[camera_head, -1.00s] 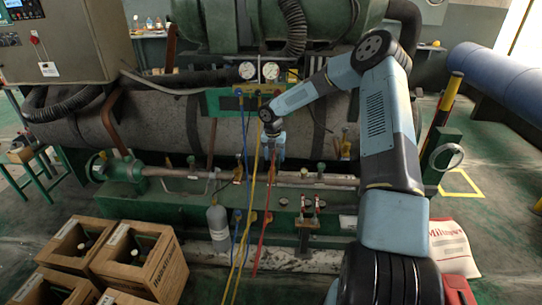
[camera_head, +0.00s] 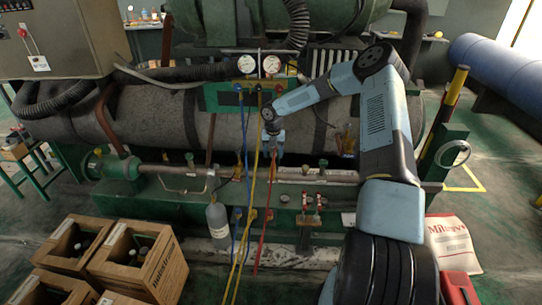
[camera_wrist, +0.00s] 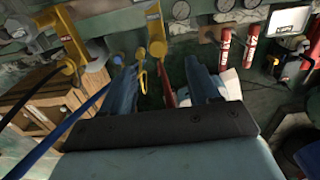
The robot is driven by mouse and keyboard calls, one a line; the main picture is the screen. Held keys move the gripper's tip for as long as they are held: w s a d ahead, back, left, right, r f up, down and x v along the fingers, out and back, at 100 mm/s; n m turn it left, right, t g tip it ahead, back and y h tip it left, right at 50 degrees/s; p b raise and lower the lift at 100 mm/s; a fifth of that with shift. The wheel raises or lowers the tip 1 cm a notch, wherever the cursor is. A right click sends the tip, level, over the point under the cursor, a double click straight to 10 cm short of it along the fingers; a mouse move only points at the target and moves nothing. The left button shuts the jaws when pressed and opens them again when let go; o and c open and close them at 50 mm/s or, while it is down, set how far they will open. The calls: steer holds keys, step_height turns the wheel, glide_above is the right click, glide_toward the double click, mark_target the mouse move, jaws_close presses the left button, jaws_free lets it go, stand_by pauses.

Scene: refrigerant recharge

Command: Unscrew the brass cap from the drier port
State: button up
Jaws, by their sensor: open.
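My gripper (camera_head: 272,148) hangs in front of the pipework, just below the gauge manifold (camera_head: 245,95). In the wrist view my gripper (camera_wrist: 165,88) is open, its two blue fingers apart with nothing clearly held. A yellow, brass-like round fitting (camera_wrist: 157,48) shows beyond and between the fingertips. I cannot tell whether it is the drier port's cap. The horizontal pipe (camera_head: 300,174) with green fittings lies behind and below my gripper. The brass cap is too small to make out in the head view.
Blue and yellow hoses (camera_head: 258,190) hang from the manifold close to my gripper. A grey cylinder (camera_head: 217,219) stands below the pipe. Wooden crates (camera_head: 137,255) fill the lower left. A white sack (camera_head: 452,243) lies at right.

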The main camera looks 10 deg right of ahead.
mark_target(273, 168)
steer(key=shift+a+f, duration=0.2)
steer(key=shift+f, duration=4)
steer(key=shift+f, duration=0.1)
steer(key=shift+c, duration=0.4)
steer(key=c, duration=1)
